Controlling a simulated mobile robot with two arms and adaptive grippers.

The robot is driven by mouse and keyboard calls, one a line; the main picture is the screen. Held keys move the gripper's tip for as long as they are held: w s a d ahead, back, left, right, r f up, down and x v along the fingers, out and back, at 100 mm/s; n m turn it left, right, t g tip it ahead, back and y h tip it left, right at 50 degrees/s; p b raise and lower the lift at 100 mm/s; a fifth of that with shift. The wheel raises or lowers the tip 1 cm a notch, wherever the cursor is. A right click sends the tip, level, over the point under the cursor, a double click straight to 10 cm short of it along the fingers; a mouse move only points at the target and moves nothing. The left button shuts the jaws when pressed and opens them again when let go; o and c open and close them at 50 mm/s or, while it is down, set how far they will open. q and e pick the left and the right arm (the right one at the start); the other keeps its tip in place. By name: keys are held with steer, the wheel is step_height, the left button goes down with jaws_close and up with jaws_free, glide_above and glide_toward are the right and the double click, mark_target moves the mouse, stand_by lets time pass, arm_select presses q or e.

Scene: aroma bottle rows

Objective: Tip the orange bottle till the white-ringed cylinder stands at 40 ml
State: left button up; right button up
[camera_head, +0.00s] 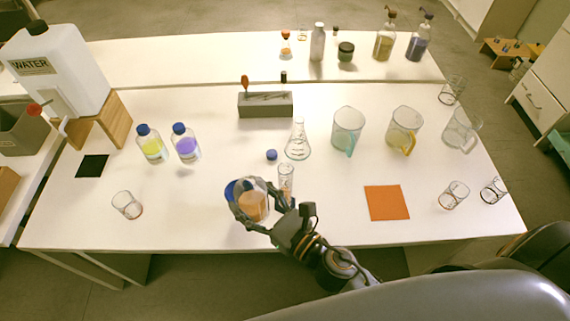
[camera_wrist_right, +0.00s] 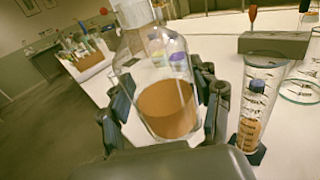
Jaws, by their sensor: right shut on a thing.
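The orange bottle (camera_head: 254,207) is clear glass with orange liquid in its lower part. My right gripper (camera_head: 258,193) is shut around its body near the front of the table. In the right wrist view the bottle (camera_wrist_right: 166,108) fills the middle between dark fingers (camera_wrist_right: 165,112), its neck leaning slightly left. A slim graduated cylinder (camera_head: 286,178) stands upright just right of the bottle. In the right wrist view the cylinder (camera_wrist_right: 252,110) has dark marks and orange liquid low inside. The exact level is too small to read. My left gripper is out of view.
A blue cap (camera_head: 271,155) and a conical flask (camera_head: 298,142) are behind the cylinder. Yellow (camera_head: 151,146) and purple (camera_head: 186,145) bottles stand left. Two beakers (camera_head: 347,130) (camera_head: 403,130) stand right. An orange mat (camera_head: 387,203) lies right, with bare table around it.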

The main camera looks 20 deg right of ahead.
mark_target(245, 205)
steer(key=a+r, duration=0.1)
steer(key=s+r+p, duration=0.1)
steer(key=a+r+p, duration=0.1)
steer(key=shift+s+a+r, duration=0.25)
steer(key=shift+a, duration=0.1)
steer(key=shift+s+a+r+p, duration=0.25)
steer(key=shift+a+p, duration=0.1)
